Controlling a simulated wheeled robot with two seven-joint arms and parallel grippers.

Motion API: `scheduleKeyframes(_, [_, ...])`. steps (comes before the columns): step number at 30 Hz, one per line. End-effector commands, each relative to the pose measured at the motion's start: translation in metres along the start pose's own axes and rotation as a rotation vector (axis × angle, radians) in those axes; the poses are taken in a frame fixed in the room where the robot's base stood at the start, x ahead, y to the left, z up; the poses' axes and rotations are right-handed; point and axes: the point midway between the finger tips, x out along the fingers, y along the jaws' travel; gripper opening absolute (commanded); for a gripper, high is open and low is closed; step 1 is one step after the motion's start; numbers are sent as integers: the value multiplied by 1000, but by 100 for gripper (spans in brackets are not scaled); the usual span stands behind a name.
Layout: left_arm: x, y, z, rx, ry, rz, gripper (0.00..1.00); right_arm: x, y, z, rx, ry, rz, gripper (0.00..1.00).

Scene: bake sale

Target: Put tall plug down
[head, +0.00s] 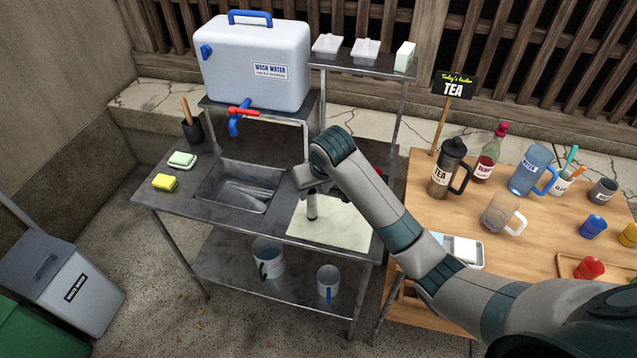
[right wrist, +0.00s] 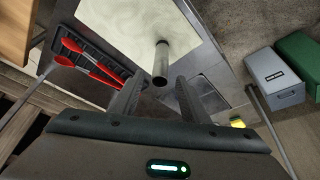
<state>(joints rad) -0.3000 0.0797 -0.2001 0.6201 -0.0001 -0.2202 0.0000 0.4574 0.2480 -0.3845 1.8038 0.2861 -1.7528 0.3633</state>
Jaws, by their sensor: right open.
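The tall plug (head: 312,207) is a slim grey metal cylinder. It stands upright on the cream mat (head: 345,232) at the right of the metal sink table. In the right wrist view the plug (right wrist: 161,62) shows just beyond and between the fingertips, with its near end toward me. My right gripper (head: 311,187) is open above the plug, one finger on each side (right wrist: 160,84). I cannot tell if a finger touches it. My left gripper is not in view.
The sink basin (head: 240,186) lies left of the mat. Red tongs (right wrist: 90,62) lie in a dark tray beside the mat, mostly hidden by my arm in the head view. The wooden tea table (head: 520,215) with bottles and mugs is at the right.

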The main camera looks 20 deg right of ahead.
Motion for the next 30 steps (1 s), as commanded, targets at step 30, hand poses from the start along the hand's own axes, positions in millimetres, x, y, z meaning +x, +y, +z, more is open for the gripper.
scheduleKeyframes(30, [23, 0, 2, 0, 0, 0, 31, -69, 0, 0, 0, 0, -1, 41])
